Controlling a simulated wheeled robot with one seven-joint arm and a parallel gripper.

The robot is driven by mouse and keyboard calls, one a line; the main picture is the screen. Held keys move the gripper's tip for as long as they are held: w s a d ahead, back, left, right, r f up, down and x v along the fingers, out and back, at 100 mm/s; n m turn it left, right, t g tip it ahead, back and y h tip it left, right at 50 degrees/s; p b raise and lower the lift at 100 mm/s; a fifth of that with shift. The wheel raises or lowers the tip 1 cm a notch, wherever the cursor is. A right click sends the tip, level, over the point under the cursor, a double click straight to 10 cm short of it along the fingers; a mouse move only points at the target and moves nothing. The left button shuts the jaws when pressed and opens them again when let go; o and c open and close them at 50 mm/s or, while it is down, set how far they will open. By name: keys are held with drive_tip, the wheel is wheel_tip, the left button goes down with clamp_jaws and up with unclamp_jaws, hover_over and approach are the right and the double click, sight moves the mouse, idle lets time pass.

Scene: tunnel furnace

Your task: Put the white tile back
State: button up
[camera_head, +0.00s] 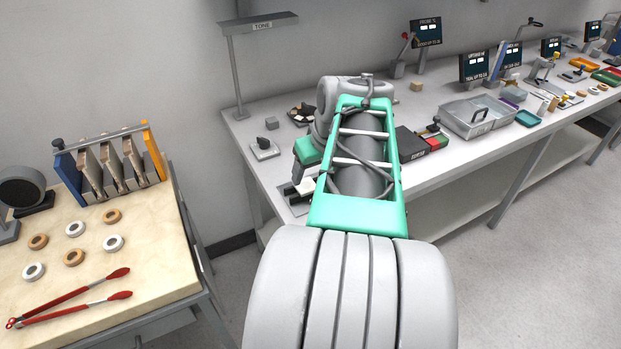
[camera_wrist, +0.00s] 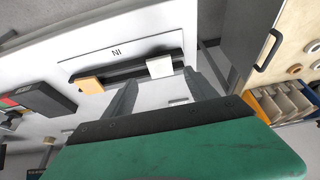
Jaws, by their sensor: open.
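In the wrist view a white tile (camera_wrist: 159,67) sits on a dark rail (camera_wrist: 125,72), towards its right end. An orange-tan tile (camera_wrist: 89,85) sits at the rail's other end. The rail lies on a white plate marked "IN" (camera_wrist: 120,50). My gripper (camera_wrist: 160,80) is open, with one finger on each side of the white tile in the picture. The fingers look empty, and I cannot tell how far they are from the tile. In the head view my arm hides most of this spot; a small white piece, probably the tile, shows beside it (camera_head: 306,186).
A beige table (camera_head: 150,260) at left holds a slotted rack (camera_head: 110,165), several rings and red tongs (camera_head: 75,297). A dark-handled panel (camera_wrist: 250,40) stands beside the rail.

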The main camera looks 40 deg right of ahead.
drive_tip(key=d+v, duration=0.1)
drive_tip(key=v, duration=0.6)
drive_tip(key=w+a+f+n+y, duration=0.1)
drive_tip(key=w+a+f, duration=0.15)
drive_tip(key=a, duration=0.45)
drive_tip(key=w+a+f+n, duration=0.15)
drive_tip(key=a+f, duration=0.25)
drive_tip(key=a, duration=0.4)
drive_tip(key=s+a+f+g, duration=0.2)
drive_tip(key=s+a+f, duration=0.2)
drive_tip(key=a+f, duration=0.55)
wheel_tip(320, 180, up, 7)
drive_tip(key=a+p, duration=0.2)
drive_tip(key=p, duration=0.2)
drive_tip(key=shift+w+f+n+t, duration=0.2)
drive_tip(key=shift+w+n+t, duration=0.1)
drive_tip(key=shift+w+n, duration=0.15)
drive_tip(key=shift+a, duration=0.15)
